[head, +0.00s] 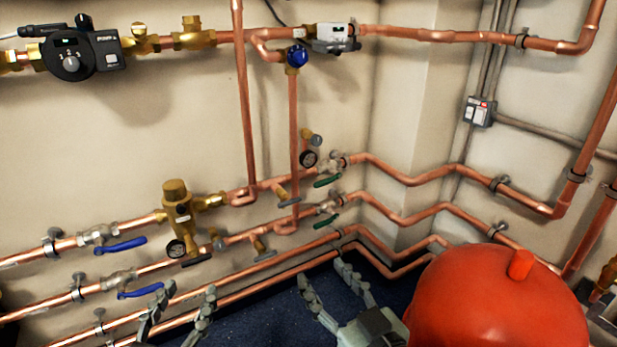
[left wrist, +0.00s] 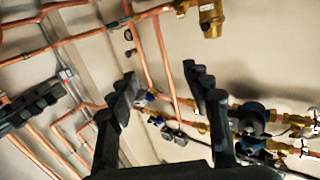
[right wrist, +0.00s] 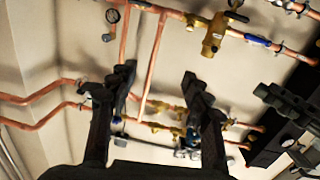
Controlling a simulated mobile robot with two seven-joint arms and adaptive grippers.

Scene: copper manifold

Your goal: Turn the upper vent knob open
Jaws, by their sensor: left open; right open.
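Small brass side valves with grey knobs sit on the copper pipes in the middle of the head view: an upper one (head: 287,201) and a lower one (head: 263,251). Another small grey knob (head: 316,139) is above the black gauge. I cannot tell for certain which is the upper vent knob. My left gripper (head: 188,288) is open and empty, low in the head view, left of and below these knobs. My right gripper (head: 322,270) is open and empty, below and right of them. Neither gripper appears to touch a knob. Both wrist views show nothing between the fingers at close range.
Blue levers (head: 122,245) are on the left pipes and green levers (head: 327,181) near the corner. A brass mixing valve (head: 178,195) stands left of the knobs. A red tank (head: 490,300) fills the lower right. A blue knob (head: 297,57) and a pump (head: 72,58) are high up.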

